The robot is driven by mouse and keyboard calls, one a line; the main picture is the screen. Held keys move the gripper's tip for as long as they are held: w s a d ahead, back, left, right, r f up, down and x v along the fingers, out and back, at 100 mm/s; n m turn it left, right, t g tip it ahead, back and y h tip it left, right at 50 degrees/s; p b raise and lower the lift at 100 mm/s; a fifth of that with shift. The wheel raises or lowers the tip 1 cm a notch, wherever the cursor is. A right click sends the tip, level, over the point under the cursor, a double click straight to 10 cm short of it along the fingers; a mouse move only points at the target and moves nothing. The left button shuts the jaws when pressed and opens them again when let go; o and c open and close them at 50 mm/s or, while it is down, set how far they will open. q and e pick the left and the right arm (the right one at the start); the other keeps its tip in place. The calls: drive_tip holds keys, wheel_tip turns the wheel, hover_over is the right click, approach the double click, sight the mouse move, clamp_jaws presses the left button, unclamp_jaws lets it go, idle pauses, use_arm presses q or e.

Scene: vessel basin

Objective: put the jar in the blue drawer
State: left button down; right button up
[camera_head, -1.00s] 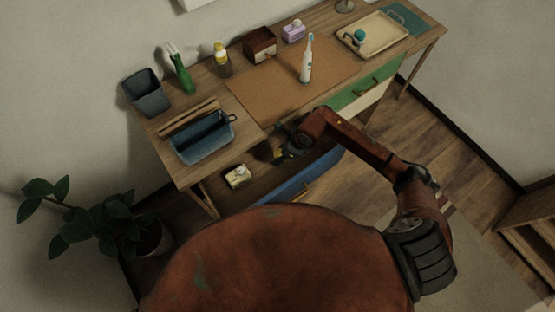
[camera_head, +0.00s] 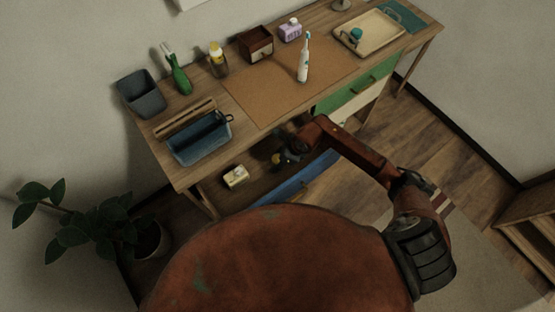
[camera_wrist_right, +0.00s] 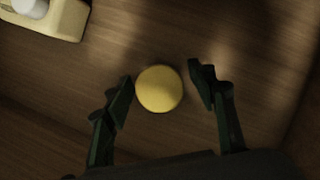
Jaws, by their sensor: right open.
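A round yellow top, which looks like the lid of the jar (camera_wrist_right: 159,88), is between the two fingers of my right gripper (camera_wrist_right: 160,90) in the right wrist view. The fingers stand open on both sides of it with gaps. The jar's body is hidden below the lid. In the head view my right gripper (camera_head: 285,158) is low at the desk's front and dark, partly covered by its arm. The blue drawer (camera_head: 305,180) shows its blue front beside and below the gripper, partly hidden by my body. My left gripper is not in view.
A pale yellow box-like item (camera_head: 235,176) lies left of the gripper, also in the wrist view (camera_wrist_right: 48,15). Above, the desktop holds a blue bin (camera_head: 200,142), an electric toothbrush (camera_head: 304,62), bottles and a tray (camera_head: 388,43). A green drawer (camera_head: 345,95) is at the right.

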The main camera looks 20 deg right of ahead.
drive_tip(key=shift+d+r, duration=0.1)
drive_tip(key=shift+r, duration=0.35)
drive_tip(key=p+v, duration=0.2)
drive_tip(key=v, duration=0.9)
drive_tip(key=shift+s+r, duration=0.15)
drive_tip(key=shift+s, duration=0.05)
